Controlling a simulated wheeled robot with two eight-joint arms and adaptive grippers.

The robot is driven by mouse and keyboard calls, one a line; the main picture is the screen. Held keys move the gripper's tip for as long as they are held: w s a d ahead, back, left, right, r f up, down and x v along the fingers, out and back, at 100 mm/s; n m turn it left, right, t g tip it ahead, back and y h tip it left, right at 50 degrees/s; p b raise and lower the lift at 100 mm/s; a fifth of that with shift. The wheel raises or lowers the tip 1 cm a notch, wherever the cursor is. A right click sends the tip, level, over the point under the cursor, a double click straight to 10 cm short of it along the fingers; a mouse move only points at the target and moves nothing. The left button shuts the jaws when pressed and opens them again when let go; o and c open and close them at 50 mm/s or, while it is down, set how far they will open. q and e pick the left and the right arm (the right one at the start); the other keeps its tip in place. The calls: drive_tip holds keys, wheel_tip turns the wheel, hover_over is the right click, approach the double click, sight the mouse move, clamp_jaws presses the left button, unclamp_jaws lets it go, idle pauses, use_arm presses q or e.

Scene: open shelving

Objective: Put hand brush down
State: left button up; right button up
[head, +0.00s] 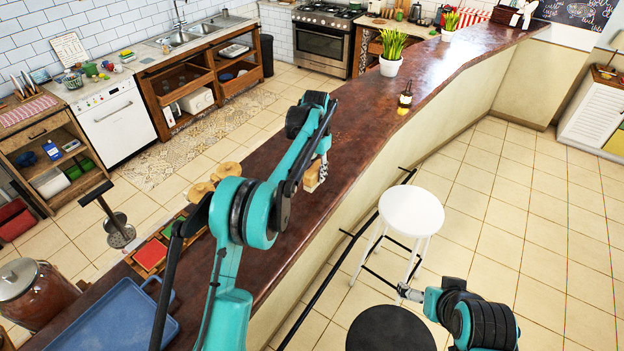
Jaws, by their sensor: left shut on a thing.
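The hand brush (312,178) is a small light-wood piece with a pale lower part. It shows in the head view just above or at the brown counter (355,130); I cannot tell if it touches the counter. My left gripper (321,160) points down and is shut on it, and my arm and gripper hide part of the brush. My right gripper (404,291) is low at the right, beside the stools and away from the counter. Its fingers are too small to read.
A dark bottle (405,95) and a potted plant (391,64) stand farther along the counter. Wooden round pieces (228,171), a blue tray (118,330) and a jar (35,295) are at the left. A white stool (411,210) and black stool (390,330) stand right of the counter.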

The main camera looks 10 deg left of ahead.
use_arm(q)
drive_tip(key=shift+w+a+f, duration=0.3)
drive_tip(key=shift+a+f, duration=0.2)
drive_tip(key=shift+f+p, duration=0.45)
drive_tip(key=shift+f, duration=1.5)
drive_tip(key=shift+s+f, duration=0.1)
drive_tip(key=shift+f, duration=0.05)
drive_tip(key=o, duration=1)
